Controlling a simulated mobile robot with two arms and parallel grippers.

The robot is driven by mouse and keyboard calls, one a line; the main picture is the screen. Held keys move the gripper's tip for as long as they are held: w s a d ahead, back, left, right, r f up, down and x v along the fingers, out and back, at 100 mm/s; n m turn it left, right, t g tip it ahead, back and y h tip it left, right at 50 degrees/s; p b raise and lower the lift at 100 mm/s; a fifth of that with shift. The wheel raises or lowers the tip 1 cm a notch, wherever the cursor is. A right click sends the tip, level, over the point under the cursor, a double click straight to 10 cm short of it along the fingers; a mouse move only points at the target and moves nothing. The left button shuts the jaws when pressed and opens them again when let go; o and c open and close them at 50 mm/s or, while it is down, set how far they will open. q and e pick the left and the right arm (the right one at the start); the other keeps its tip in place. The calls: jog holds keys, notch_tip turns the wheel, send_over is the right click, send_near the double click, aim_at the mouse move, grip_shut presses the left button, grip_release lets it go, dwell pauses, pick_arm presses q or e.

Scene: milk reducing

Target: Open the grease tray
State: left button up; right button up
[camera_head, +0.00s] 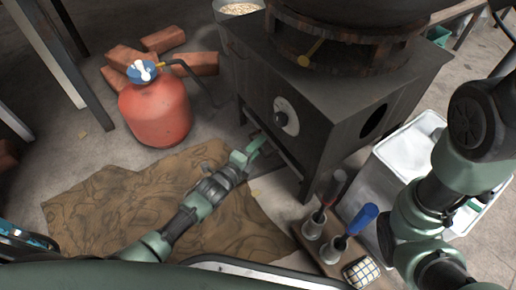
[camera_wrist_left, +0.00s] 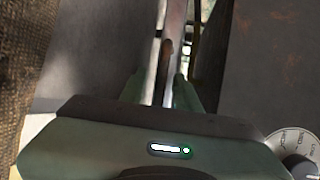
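The dark metal stove (camera_head: 325,100) has a low opening along its bottom front edge. The grease tray is not clearly distinguishable there, as my gripper and the shadow cover much of it. My left gripper (camera_head: 252,150) is at this lower edge, below the dial (camera_head: 286,117). In the left wrist view, the fingers of my left gripper (camera_wrist_left: 167,92) stand apart. A narrow metal strip with a small brown part (camera_wrist_left: 168,48) shows in line with the gap. I cannot tell whether they touch it. My right arm shows at the right of the head view, but its gripper does not.
A red gas tank (camera_head: 156,112) with a hose stands left of the stove, near several bricks (camera_head: 164,40). A brown cloth (camera_head: 110,210) lies under my left arm. A white cooler (camera_head: 372,190) and a wooden board with tools (camera_head: 312,250) are at the right front.

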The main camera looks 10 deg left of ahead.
pick_arm(q)
grip_shut()
dwell(1.4)
